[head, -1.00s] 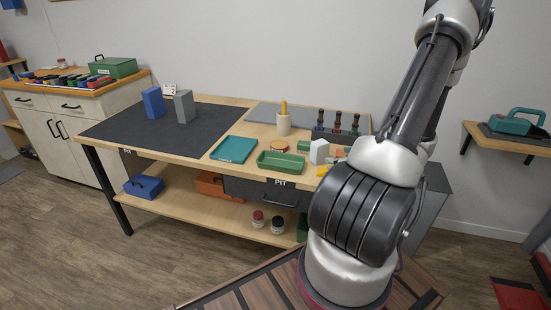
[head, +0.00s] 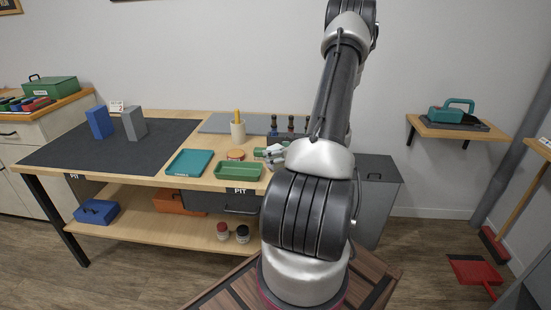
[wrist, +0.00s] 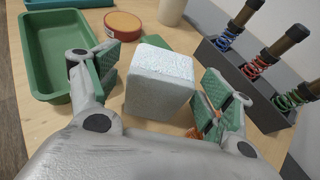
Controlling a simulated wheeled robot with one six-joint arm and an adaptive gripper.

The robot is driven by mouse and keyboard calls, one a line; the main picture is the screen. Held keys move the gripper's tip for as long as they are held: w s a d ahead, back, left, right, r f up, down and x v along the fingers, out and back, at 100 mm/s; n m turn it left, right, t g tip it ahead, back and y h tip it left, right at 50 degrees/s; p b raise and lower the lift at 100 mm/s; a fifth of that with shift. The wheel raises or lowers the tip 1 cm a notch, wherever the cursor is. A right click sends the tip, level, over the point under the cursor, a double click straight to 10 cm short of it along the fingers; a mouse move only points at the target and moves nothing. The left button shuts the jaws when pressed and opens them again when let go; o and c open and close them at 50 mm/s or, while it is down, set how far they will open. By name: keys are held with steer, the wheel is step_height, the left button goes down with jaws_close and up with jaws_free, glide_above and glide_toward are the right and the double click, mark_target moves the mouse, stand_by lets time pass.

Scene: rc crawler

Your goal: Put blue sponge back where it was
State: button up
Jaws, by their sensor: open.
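My gripper (head: 275,152) is at the pit bench, just right of the green tray, partly behind my arm. In the wrist view my gripper (wrist: 156,90) is open, with green-padded fingers on either side of a pale grey-blue block (wrist: 160,75). The block stands on the wood and has a rough, speckled top. Gaps show between it and both fingers. I cannot tell for sure whether it is the blue sponge. A plainly blue upright block (head: 99,122) stands on the dark mat (head: 90,155), beside a grey one (head: 134,123).
A green tray (wrist: 60,92) lies close to the left finger, and an orange-lidded round tin (wrist: 123,25) is behind it. A dark rack (wrist: 245,85) with spring shocks stands close on the right. A small orange item is partly hidden by the right finger. A teal tray (head: 188,163) lies farther left.

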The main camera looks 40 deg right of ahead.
steer(key=c, duration=0.8)
